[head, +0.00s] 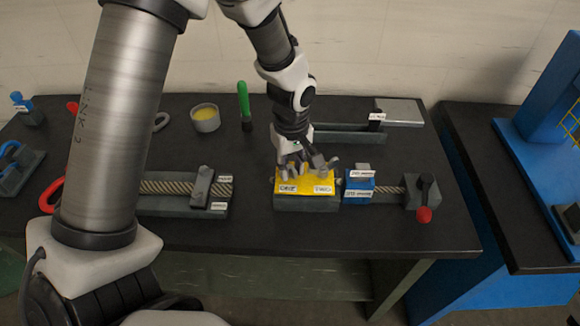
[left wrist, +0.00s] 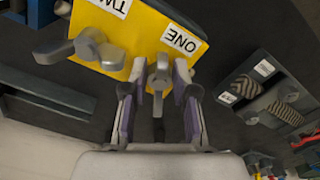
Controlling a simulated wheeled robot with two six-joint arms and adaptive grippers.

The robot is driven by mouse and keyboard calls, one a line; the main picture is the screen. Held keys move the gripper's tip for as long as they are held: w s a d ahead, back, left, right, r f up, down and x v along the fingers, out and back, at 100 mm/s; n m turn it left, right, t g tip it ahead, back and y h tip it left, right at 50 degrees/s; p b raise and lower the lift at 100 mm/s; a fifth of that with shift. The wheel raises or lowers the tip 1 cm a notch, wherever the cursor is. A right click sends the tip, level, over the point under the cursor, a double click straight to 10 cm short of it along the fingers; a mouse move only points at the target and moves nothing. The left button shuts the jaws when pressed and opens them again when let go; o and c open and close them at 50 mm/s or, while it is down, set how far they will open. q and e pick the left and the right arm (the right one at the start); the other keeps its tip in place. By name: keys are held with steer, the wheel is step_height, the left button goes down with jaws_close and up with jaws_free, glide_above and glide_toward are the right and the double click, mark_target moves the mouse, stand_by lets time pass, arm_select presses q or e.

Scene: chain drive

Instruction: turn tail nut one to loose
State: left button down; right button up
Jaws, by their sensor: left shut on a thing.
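A yellow block (head: 306,178) labelled ONE and TWO sits on a dark grey base (head: 306,203) in the head view. The block also fills the top of the left wrist view (left wrist: 145,32). Tail nut one (left wrist: 160,77), grey with a lever, is on the block's edge by the ONE label. My left gripper (head: 288,167) reaches down from above and is shut on this nut, with its fingers (left wrist: 158,98) on either side of it. Tail nut two (left wrist: 98,50), with a longer grey lever, stands free beside it near the TWO label. My right gripper is out of view.
A blue block (head: 358,189) on a threaded rod and a red-knobbed crank (head: 423,212) lie right of the yellow block. A roped rail (head: 180,187) lies left. A green-handled tool (head: 244,101) and a yellow-filled tin (head: 206,118) stand behind.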

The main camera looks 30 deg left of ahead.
arm_select(q)
steer(key=n, duration=0.4)
steer(key=shift+w+f+n, duration=0.1)
steer(key=shift+w+n, duration=0.05)
steer(key=shift+n, duration=0.15)
steer(key=n, duration=0.3)
steer(key=shift+w+n, duration=0.15)
steer(key=shift+n, duration=0.15)
steer(key=n+b, duration=0.1)
steer(key=n, duration=0.3)
steer(key=shift+w+f, duration=0.1)
steer(key=shift+w, duration=0.1)
steer(key=shift+w+a+n, duration=0.1)
steer(key=shift+a+n, duration=0.1)
steer(key=shift+n, duration=1.9)
steer(key=c, duration=1.2)
jaws_free()
steer(key=shift+c, duration=0.2)
steer(key=shift+a, duration=0.1)
steer(key=shift+w, duration=0.1)
